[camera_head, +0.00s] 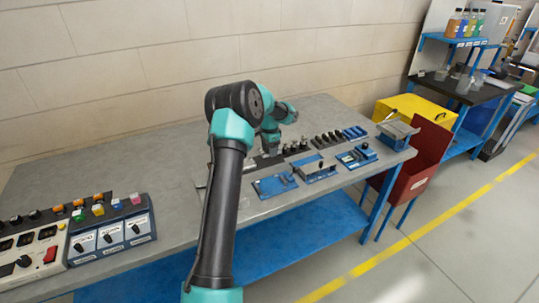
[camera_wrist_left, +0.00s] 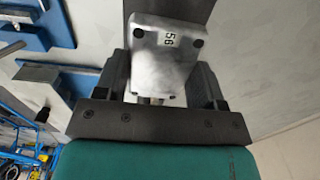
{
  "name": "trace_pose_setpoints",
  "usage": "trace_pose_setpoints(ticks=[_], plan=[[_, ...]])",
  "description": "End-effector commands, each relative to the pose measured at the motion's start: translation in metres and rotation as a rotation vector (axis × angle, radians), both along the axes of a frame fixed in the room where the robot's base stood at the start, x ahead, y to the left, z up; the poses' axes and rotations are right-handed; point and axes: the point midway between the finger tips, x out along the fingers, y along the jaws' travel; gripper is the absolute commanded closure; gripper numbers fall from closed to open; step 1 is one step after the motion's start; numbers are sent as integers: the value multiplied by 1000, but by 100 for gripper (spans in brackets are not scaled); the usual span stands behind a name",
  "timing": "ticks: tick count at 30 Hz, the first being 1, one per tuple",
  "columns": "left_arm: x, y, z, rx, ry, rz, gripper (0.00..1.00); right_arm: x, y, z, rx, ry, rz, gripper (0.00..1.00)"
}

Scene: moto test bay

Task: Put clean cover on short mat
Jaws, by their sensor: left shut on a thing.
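My left gripper (camera_head: 270,146) is over the grey bench near the wall. In the left wrist view, its two dark fingers (camera_wrist_left: 160,84) are shut on a silvery metal cover (camera_wrist_left: 160,62) marked "56", with dark holes near its corners. I see no obvious dirt on the cover's face. A dark strip, which may be the short mat (camera_wrist_left: 188,10), shows beyond the cover in the wrist view. A dark strip also lies by the gripper in the head view (camera_head: 262,161). Whether the cover touches it is unclear. My right gripper is not in view.
Blue fixtures (camera_head: 275,185) stand along the bench's front edge, right of my arm. Small dark parts (camera_head: 327,139) stand behind them. Control boxes (camera_head: 112,236) sit at the left. Bare bench (camera_head: 165,185) lies left of my arm.

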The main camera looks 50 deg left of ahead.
Motion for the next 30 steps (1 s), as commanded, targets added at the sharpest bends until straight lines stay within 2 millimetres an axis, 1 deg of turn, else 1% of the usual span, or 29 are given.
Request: trace_pose_setpoints(ticks=[10, 13, 19, 21, 30], plan=[[1, 1, 0, 0, -1, 0, 64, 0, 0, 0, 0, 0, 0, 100], [1, 1, -7, -1, 1, 0, 64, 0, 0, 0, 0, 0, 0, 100], [0, 1, -32, -1, 1, 1, 64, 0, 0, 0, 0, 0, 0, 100], [1, 2, -35, 0, -1, 1, 64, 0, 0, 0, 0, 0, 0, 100], [1, 1, -36, 1, -1, 1, 64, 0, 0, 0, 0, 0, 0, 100]])
